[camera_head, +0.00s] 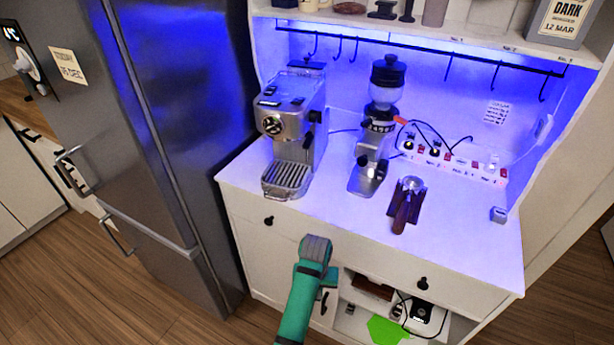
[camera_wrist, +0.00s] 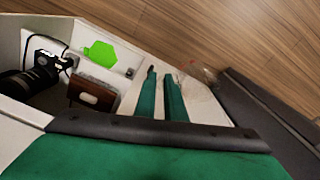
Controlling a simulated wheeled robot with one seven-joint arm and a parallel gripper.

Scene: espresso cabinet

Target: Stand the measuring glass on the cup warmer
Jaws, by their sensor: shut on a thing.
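The espresso machine (camera_head: 291,125) stands on the left of the white counter. Its flat top (camera_head: 292,88), which looks like the cup warmer, carries a few small dark items at its edges. My gripper (camera_wrist: 160,74) points down past the counter front in the wrist view, its two green fingers close together. A clear glass with small red marks, seemingly the measuring glass (camera_wrist: 203,74), shows at the fingertips. Its outline is faint, and the grip on it is partly unclear. In the head view my teal arm hides the fingers and the glass.
The counter holds a grinder (camera_head: 377,130) and a portafilter (camera_head: 405,205) on a dark stand. A power strip (camera_head: 455,166) with cables lies behind. Hooks hang from a rail above. The fridge (camera_head: 165,130) stands left. An open lower shelf holds a green hexagon (camera_head: 388,330).

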